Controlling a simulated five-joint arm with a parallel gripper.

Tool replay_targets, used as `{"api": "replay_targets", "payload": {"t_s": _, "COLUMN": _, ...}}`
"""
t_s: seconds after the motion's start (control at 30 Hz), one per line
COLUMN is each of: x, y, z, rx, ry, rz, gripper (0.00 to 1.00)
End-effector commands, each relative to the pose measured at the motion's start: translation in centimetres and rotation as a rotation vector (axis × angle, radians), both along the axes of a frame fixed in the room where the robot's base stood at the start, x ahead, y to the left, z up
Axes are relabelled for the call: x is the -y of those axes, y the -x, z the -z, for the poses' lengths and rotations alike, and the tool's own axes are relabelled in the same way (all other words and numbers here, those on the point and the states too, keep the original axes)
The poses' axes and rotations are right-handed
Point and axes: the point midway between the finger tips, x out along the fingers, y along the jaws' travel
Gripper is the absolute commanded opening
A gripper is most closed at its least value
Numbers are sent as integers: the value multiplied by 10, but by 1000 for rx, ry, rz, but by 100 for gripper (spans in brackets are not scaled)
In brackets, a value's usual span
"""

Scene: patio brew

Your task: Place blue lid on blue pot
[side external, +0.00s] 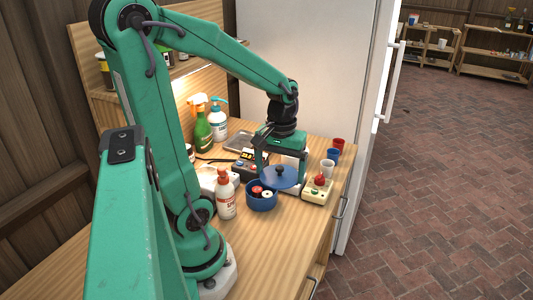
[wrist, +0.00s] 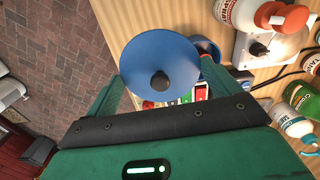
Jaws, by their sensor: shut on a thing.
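The blue lid (side external: 285,181) is a flat disc with a dark knob. My gripper (side external: 280,173) is shut on the lid and holds it roughly level, above and slightly right of the blue pot in the side view. The blue pot (side external: 262,204) stands open on the bench, with red and white round things inside. In the wrist view the lid (wrist: 150,50) fills the space ahead of my fingers and hides most of the pot (wrist: 212,47), whose rim shows behind it at right. The exact finger contact is hard to see.
A white bottle with a red cap (side external: 226,200) stands close left of the pot. A cream box with a red knob (side external: 316,192) is at right. White (side external: 327,169), blue (side external: 333,155) and red (side external: 338,143) cups stand behind it. A green spray bottle (side external: 202,133) is farther back.

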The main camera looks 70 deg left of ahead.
Motion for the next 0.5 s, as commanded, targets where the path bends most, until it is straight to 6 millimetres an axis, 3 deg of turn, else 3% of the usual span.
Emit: {"api": "replay_targets", "payload": {"t_s": 0.5, "x": -66, "y": 13, "z": 41, "rx": -1, "ry": 1, "rz": -5, "gripper": 67}}
